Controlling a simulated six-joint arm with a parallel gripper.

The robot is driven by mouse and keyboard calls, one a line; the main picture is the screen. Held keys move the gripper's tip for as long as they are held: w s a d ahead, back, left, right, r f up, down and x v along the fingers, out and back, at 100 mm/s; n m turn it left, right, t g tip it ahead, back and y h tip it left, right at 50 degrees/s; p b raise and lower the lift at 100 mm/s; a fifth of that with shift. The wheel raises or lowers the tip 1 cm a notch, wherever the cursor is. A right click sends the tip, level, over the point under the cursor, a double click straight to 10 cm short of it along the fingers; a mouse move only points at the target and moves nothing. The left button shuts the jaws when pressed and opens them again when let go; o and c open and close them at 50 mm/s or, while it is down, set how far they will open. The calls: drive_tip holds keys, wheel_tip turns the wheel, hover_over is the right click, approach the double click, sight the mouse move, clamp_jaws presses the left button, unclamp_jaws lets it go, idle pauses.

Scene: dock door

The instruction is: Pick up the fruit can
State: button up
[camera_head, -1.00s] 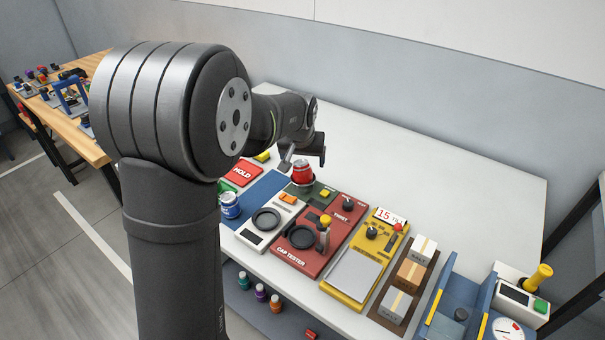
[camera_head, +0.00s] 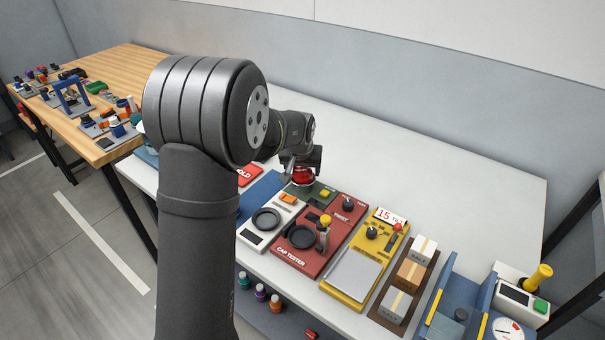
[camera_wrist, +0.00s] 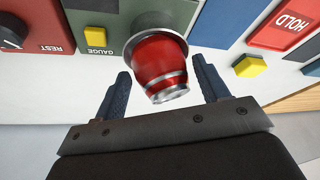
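The fruit can appears to be the red can with silver rims (camera_wrist: 160,60), standing in a round dark seat on the green gauge panel (camera_wrist: 98,60). Its label cannot be read. In the head view the red can (camera_head: 303,176) sits right below my gripper (camera_head: 302,160), which hides its upper part. In the wrist view my gripper (camera_wrist: 163,80) is open, with one finger on each side of the can. Gaps show between the fingers and the can, so it is not held.
A cap tester (camera_head: 300,238), a yellow scale panel (camera_head: 352,275) and a tray of small boxes (camera_head: 410,272) stand to the right on the white table (camera_head: 440,190). A yellow button (camera_wrist: 250,65) and the red HOLD sign (camera_wrist: 285,27) lie near the can.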

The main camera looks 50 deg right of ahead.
drive_tip(key=c, duration=0.9)
drive_tip(key=shift+o, duration=0.2)
drive_tip(key=shift+r, duration=0.45)
drive_tip(key=r, duration=0.3)
drive_tip(key=shift+s+r, duration=0.25)
drive_tip(key=shift+r, duration=0.1)
drive_tip(key=s+a+r, duration=0.1)
drive_tip(key=s+r, duration=0.5)
drive_tip(key=s, duration=0.5)
drive_tip(key=m+t+h, duration=0.1)
drive_tip(key=t+h, duration=0.1)
drive_tip(key=t, duration=0.1)
approach(304, 169)
drive_tip(key=w+d+f, duration=0.2)
drive_tip(key=d, duration=0.1)
drive_tip(key=w+d+f, duration=0.1)
drive_tip(key=w, duration=0.1)
drive_tip(key=shift+d+f, duration=0.15)
drive_tip(key=shift+d, duration=0.25)
drive_tip(key=shift+f, duration=2)
